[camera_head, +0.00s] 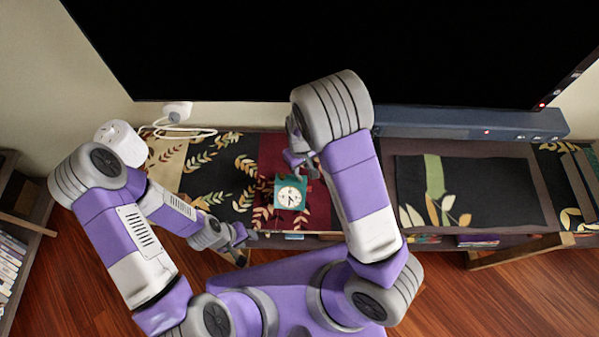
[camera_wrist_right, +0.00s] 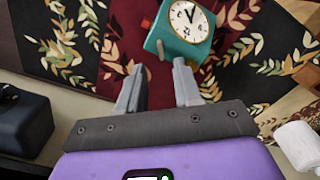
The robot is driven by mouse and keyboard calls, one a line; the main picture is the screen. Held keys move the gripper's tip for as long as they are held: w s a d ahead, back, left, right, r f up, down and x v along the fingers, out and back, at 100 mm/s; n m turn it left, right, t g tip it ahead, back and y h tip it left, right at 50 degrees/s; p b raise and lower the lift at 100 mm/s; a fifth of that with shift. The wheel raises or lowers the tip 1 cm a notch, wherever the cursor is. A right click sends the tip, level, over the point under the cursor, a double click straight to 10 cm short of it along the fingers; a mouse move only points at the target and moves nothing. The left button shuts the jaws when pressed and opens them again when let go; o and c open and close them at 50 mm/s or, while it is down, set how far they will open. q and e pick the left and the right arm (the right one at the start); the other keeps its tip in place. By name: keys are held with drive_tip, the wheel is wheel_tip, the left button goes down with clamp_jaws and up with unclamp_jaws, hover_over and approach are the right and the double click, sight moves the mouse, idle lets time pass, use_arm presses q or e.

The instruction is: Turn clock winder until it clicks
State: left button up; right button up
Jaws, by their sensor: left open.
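The small teal clock (camera_head: 289,195) with a round cream dial stands on the dark red part of the patterned cloth. It also shows at the top of the right wrist view (camera_wrist_right: 185,32). A small grey-brown part, which looks like the winder (camera_wrist_right: 161,50), sticks out of its near side. My right gripper (camera_wrist_right: 158,68) is open, its fingertips just short of the winder with the winder between their lines; I see no contact. In the head view the right gripper (camera_head: 297,160) is behind the clock, partly hidden by my arm. My left gripper (camera_head: 241,246) is open and empty, left of the clock near the front edge.
The cloth-covered bench (camera_head: 465,190) runs below a large black screen (camera_head: 340,50). A soundbar (camera_head: 470,123) lies at the back right. A white cylindrical object (camera_head: 121,143) and a cable (camera_head: 185,130) are at the left. Bookshelves stand at far left.

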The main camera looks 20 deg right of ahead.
sight(300, 177)
drive_tip(key=shift+w+a, duration=0.1)
drive_tip(key=shift+w, duration=0.1)
wheel_tip(300, 177, down, 7)
drive_tip(key=shift+b, duration=0.65)
clamp_jaws()
